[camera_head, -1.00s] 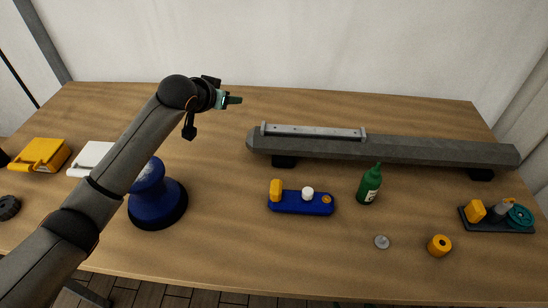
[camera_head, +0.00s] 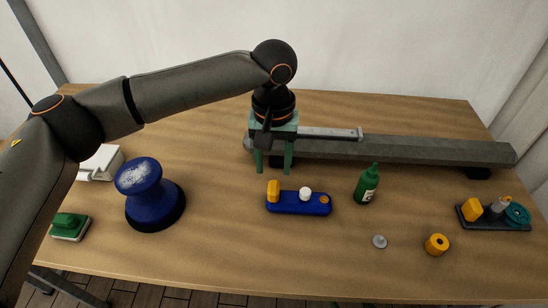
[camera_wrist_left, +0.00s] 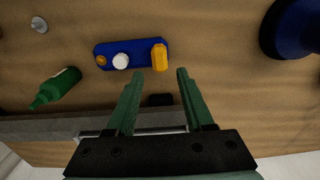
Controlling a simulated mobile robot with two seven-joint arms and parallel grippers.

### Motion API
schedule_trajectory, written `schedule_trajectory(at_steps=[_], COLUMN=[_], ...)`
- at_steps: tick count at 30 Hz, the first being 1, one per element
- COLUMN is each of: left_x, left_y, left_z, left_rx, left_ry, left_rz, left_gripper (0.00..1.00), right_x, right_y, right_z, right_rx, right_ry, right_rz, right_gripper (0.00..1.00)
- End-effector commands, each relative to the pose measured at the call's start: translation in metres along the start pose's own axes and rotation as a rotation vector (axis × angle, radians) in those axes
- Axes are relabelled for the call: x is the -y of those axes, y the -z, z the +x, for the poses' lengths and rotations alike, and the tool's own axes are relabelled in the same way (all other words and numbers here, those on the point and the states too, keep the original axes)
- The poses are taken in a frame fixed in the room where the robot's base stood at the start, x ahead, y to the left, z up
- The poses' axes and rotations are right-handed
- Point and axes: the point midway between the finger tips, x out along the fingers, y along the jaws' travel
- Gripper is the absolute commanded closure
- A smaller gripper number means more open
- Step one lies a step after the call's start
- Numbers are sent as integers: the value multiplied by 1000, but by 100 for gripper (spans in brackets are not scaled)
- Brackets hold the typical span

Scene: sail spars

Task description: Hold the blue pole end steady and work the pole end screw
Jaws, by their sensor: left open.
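The blue pole end (camera_head: 290,207) lies flat on the table. It carries a yellow block (camera_head: 273,188) at its left end, a white round knob (camera_head: 305,194) in the middle and a small orange round piece (camera_head: 324,200) at its right end. I cannot tell which of these is the screw. My left gripper (camera_head: 274,170) points down, open and empty, behind and above the yellow-block end. In the left wrist view the blue pole end (camera_wrist_left: 136,47) shows beyond the open fingertips (camera_wrist_left: 160,72), apart from them. My right gripper is not in view.
A long grey spar (camera_head: 420,150) lies behind, partly covered by my gripper. A green bottle (camera_head: 367,185), grey disc (camera_head: 380,241), yellow ring (camera_head: 437,244) and dark fitting (camera_head: 495,217) are to the right. A blue winch (camera_head: 150,200) stands left. The front middle is clear.

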Motion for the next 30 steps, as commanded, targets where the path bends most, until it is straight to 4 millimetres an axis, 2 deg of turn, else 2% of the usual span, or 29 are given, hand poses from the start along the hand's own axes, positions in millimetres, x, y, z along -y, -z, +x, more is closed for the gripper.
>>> schedule_trajectory(at_steps=[12,21,30], left_x=[0,-1,-1], left_y=[0,0,1], left_z=[55,73,72], left_rx=[1,-2,-3], left_ry=[-2,-3,-3], left_rz=[1,2,3], left_gripper=[48,48,80], right_x=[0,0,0], right_y=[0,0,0], right_z=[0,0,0], right_rx=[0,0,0], right_ry=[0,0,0], right_rz=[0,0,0], right_gripper=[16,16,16])
